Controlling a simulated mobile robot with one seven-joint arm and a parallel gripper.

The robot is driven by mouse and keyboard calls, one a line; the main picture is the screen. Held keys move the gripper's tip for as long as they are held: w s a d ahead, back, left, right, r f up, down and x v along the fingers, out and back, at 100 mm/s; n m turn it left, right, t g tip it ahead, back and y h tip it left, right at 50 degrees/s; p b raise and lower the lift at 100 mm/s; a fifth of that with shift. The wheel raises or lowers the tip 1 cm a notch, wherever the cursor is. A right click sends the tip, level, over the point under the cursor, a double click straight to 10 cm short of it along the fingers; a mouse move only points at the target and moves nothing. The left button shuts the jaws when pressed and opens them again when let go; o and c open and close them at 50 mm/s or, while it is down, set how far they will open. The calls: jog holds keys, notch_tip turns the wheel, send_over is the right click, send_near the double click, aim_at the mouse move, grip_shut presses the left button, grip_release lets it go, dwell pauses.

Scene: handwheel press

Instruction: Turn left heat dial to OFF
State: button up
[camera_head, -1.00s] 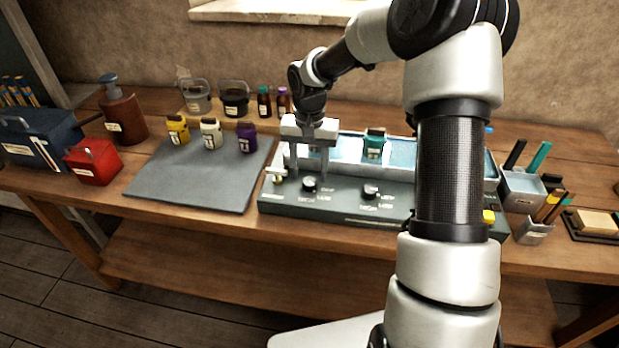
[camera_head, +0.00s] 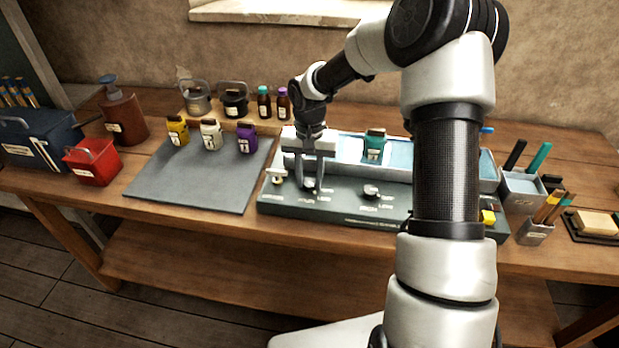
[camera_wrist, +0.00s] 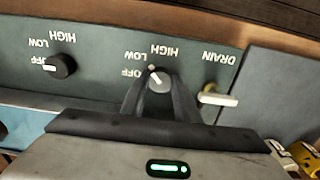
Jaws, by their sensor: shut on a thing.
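The left heat dial (camera_wrist: 158,82) is a dark round knob with a grey top and a white pointer mark. It sits on the dark green panel (camera_wrist: 105,85), with upside-down OFF, LOW and HIGH labels around it in the wrist view. Its pointer slants up and left there, nearer LOW than OFF. My gripper (camera_wrist: 159,92) is shut on this dial, one finger at each side.
A second dial (camera_wrist: 62,66) has its mark towards OFF; it also shows in the head view (camera_head: 370,191). A pale drain lever (camera_wrist: 218,99) stands close beside my finger. A teal-labelled jar (camera_head: 374,146) stands behind the panel. The grey mat (camera_head: 195,180) has free room.

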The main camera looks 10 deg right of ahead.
aim_at(309, 182)
jog(key=shift+n, duration=0.3)
jog(key=n+p, duration=0.1)
jog(key=n, duration=0.2)
jog(key=shift+r+n, duration=0.1)
jog(key=shift+n, duration=0.2)
jog(key=shift+n+p, duration=0.35)
jog(key=shift+n, duration=1.95)
jog(key=o, duration=1)
jog(key=shift+o, duration=0.2)
notch_tip(309, 182, up, 17)
jog(key=shift+r+p, duration=0.15)
jog(key=shift+p, duration=0.15)
